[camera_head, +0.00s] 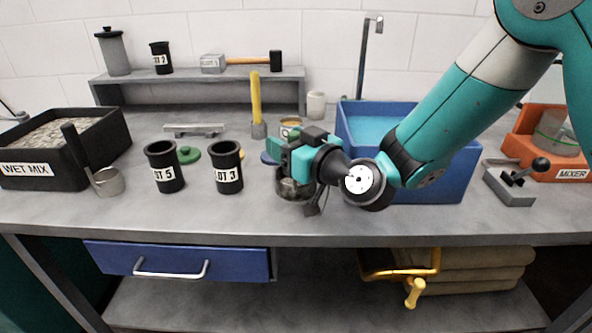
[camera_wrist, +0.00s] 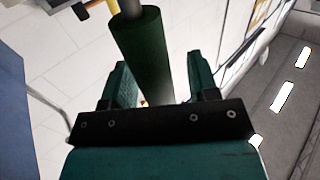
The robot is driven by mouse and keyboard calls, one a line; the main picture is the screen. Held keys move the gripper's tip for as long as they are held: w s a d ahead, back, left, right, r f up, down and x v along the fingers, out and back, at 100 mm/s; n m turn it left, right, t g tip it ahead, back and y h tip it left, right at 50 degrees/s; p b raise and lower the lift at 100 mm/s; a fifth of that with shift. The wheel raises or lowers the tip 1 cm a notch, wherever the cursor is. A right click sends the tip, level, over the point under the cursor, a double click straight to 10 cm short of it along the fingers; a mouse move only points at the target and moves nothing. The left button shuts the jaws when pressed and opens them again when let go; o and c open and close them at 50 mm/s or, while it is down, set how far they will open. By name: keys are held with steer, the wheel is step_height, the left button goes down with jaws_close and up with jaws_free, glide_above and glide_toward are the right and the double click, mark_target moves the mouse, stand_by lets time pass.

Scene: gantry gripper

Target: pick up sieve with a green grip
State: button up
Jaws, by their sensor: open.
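The sieve's dark green grip (camera_wrist: 143,50) shows in the wrist view, with a grey rod (camera_wrist: 131,8) running on from its far end. My gripper (camera_wrist: 157,65) is open, with one finger on each side of the grip. Gaps show between the grip and both fingers, and the grip's near end is hidden behind my gripper body. In the head view my gripper (camera_head: 279,154) is over the middle of the bench, pointing left. A grey round vessel (camera_head: 291,190) shows just below it, partly covered; I cannot tell if it is the sieve's bowl.
A blue basin (camera_head: 425,185) stands right, behind my arm. Black pots LOT 5 (camera_head: 164,168) and LOT 3 (camera_head: 227,168) stand left of my gripper. A yellow-handled tool (camera_head: 256,105) stands behind. A metal scoop (camera_head: 108,182) leans by the wet mix tray (camera_head: 100,140). The front bench strip is clear.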

steer(key=shift+w, duration=0.1)
steer(key=shift+c, duration=0.2)
steer(key=c, duration=0.9)
